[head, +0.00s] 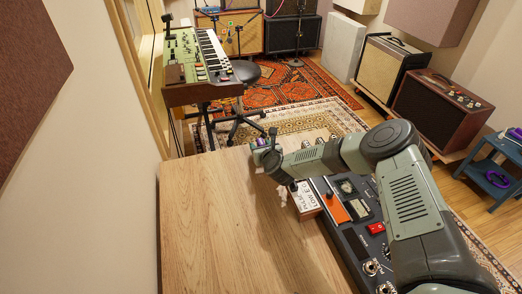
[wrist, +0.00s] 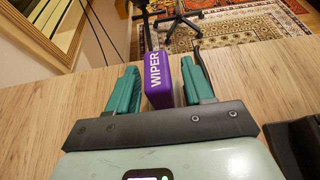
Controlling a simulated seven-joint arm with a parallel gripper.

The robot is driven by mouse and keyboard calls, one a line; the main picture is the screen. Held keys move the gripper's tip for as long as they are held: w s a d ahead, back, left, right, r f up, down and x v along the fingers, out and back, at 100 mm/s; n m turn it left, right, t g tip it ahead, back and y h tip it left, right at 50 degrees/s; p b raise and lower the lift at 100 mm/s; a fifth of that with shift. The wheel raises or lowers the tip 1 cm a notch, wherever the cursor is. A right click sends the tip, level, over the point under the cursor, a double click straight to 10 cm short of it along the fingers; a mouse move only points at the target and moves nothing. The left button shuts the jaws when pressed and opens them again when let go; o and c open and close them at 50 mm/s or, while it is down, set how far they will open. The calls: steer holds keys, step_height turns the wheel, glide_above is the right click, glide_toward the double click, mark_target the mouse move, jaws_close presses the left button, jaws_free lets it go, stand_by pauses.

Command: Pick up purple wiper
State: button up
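The purple wiper (wrist: 158,82), with white WIPER lettering, stands between the two teal fingers of my gripper (wrist: 161,66) in the wrist view. A narrow gap shows on each side of it, so the fingers look open around it and not closed on it. In the head view a small bit of the purple wiper (head: 262,141) shows at my gripper (head: 264,149), near the far edge of the wooden table (head: 205,220). The gripper hides most of the wiper there. I cannot tell exactly how its lower end meets the table.
A white-labelled box (head: 305,197) and a dark control unit (head: 350,215) with knobs lie on the table's right, under my arm. The table's left is clear. A green keyboard (head: 195,60) stands beyond the far edge. A blue stool (head: 492,172) is at right.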

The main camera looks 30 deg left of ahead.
jaws_close()
steer(key=shift+r, duration=0.1)
